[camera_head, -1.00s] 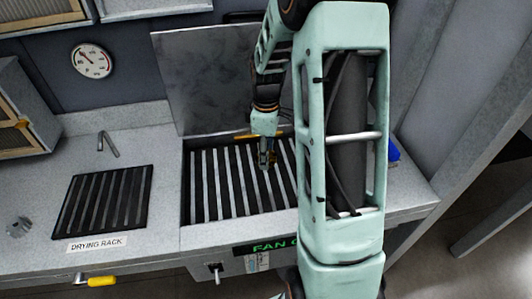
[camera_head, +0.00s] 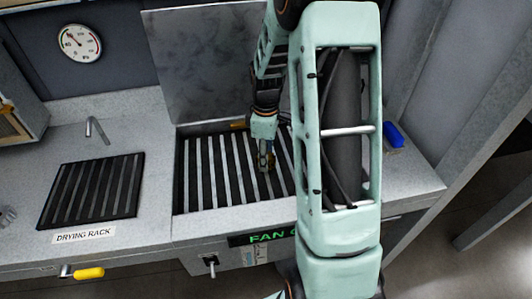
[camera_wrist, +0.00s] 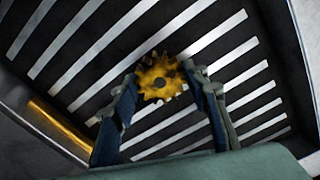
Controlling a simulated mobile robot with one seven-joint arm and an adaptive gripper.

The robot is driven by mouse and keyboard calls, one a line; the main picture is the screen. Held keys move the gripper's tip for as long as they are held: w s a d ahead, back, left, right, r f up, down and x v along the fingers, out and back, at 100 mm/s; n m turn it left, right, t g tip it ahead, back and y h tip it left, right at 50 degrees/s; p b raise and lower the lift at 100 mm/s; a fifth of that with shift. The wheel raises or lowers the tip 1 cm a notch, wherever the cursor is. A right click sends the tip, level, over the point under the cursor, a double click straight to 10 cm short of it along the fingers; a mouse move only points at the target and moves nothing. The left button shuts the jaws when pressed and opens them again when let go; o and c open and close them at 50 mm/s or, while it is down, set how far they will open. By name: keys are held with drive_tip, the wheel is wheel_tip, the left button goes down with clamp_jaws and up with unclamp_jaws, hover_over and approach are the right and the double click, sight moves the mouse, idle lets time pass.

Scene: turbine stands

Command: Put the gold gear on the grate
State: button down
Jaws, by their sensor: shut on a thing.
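My gripper (camera_head: 266,161) points down over the large grate (camera_head: 205,172) with pale bars in the head view. The grate's bars (camera_wrist: 105,57) lie behind the gear in the wrist view. I cannot tell how high the gear is above the bars. My arm hides the grate's right end.
A drying rack (camera_head: 92,190) with dark slats lies on the counter to the left, below a tap (camera_head: 97,130). An upright grey panel (camera_head: 205,60) stands behind the grate. A blue object (camera_head: 393,135) is on the right. A brass-coloured strip (camera_wrist: 58,130) shows at the grate's edge.

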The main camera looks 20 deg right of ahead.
drive_tip(key=shift+f, duration=0.55)
drive_tip(key=shift+f+b, duration=0.35)
drive_tip(key=c, duration=0.9)
unclamp_jaws()
drive_tip(key=shift+r, duration=0.15)
drive_tip(key=shift+r+p, duration=2.65)
drive_tip(key=shift+r, duration=0.8)
